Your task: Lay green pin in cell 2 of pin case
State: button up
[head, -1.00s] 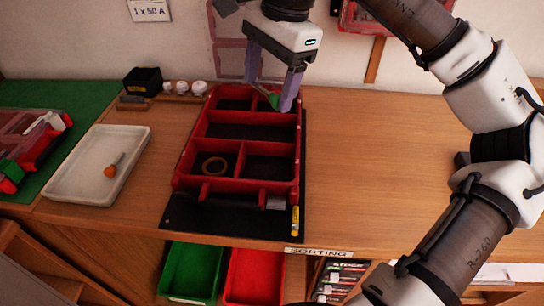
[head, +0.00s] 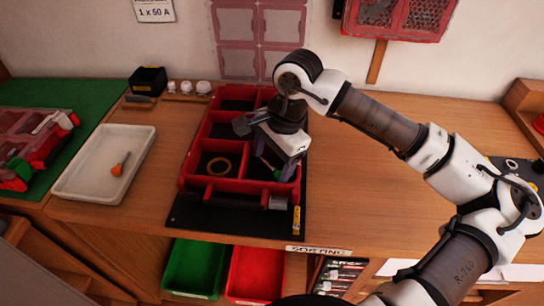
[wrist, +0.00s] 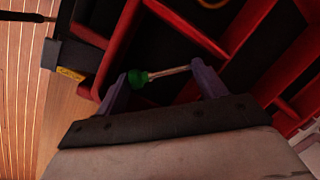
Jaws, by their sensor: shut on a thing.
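The red pin case (head: 238,185) has several dark-floored cells and lies on the bench in the middle of the head view. My gripper (head: 274,163) is over its front right cell, pointing down. In the wrist view my gripper (wrist: 160,85) is shut on the green pin, which spans crosswise between the two fingers. The pin's green head (wrist: 138,78) is by the left finger and its thin pale shaft (wrist: 173,71) reaches toward the right finger. The pin is mostly hidden in the head view. I cannot read cell numbers or tell whether the pin touches the floor.
A yellow ring (head: 219,175) lies in the front left cell. A white tray (head: 75,190) with an orange-handled tool (head: 118,169) stands left. A black box (head: 148,80) and white knobs (head: 203,87) sit behind. The bench right of the case is clear under my arm.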

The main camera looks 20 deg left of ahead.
jog(key=shift+f+b, duration=0.3)
jog(key=o, duration=0.7)
jog(key=shift+r, duration=0.1)
notch_tip(320, 180, up, 12)
jog(key=d+b, duration=0.1)
jog(key=d, duration=0.1)
jog(key=shift+w, duration=0.45)
jog(key=shift+d, duration=0.1)
